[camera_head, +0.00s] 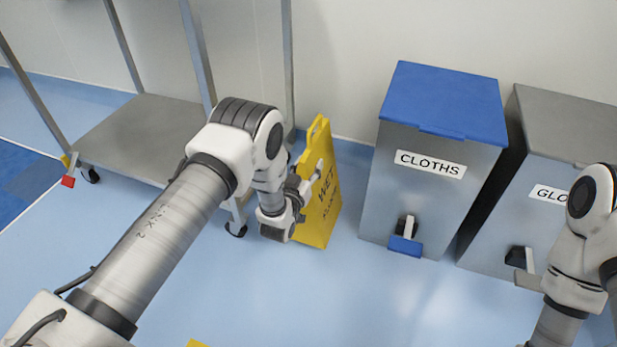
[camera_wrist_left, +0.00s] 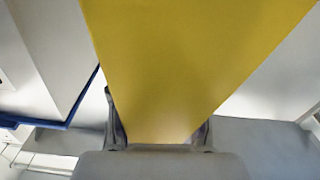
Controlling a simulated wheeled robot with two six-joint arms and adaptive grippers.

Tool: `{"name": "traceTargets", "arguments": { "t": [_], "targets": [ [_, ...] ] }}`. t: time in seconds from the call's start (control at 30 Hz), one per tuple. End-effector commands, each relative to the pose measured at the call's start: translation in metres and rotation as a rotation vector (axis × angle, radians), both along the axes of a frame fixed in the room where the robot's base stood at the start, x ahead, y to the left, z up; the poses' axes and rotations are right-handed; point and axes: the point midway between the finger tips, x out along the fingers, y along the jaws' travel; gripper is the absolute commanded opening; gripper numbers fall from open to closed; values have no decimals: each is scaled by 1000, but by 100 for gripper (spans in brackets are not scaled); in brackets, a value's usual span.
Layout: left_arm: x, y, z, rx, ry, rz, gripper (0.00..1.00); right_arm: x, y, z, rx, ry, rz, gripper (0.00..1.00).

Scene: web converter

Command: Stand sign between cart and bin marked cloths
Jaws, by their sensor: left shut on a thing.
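The yellow sign (camera_head: 322,205), with "WET" lettering, is upright between the cart (camera_head: 135,135) on the left and the grey bin marked CLOTHS (camera_head: 422,190) with its blue lid. My left gripper (camera_head: 308,188) is shut on the sign's near side. In the left wrist view the yellow sign (camera_wrist_left: 190,65) fills the middle, between the two dark fingers (camera_wrist_left: 160,135). I cannot tell whether its lower edge touches the floor. My right arm shows at the right edge of the head view, but I cannot make out its gripper.
A second grey bin (camera_head: 570,125), its label partly hidden by my right arm, stands right of the cloths bin. A white wall is behind. Blue floor (camera_head: 350,300) is clear in front. A small yellow piece (camera_head: 196,343) shows at the bottom edge.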

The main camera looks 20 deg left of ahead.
Motion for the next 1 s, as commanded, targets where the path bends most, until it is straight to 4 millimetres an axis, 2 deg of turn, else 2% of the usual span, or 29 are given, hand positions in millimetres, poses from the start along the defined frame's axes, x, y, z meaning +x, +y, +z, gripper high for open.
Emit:
{"name": "traceTargets", "arguments": {
  "t": [0.03,0.37,0.77,0.8,0.87,1.0],
  "targets": [
    [4,2,-1,0,-5,1,0,0,0,-5,0,0,-1,0],
    [4,1,-35,0,-3,0,0,1,-1,-30,-1,-4,-6,0],
    [4,1,-37,0,-3,0,0,2,-1,-31,-1,-4,-7,0],
    [3,1,-39,0,1,0,50,1,-1,-31,-1,-4,-7,0],
    [3,1,-38,0,1,0,71,1,-1,-31,-1,-4,-7,0],
    [3,1,-38,0,1,0,73,1,-1,-31,-1,-4,-7,0]
  ]
}}
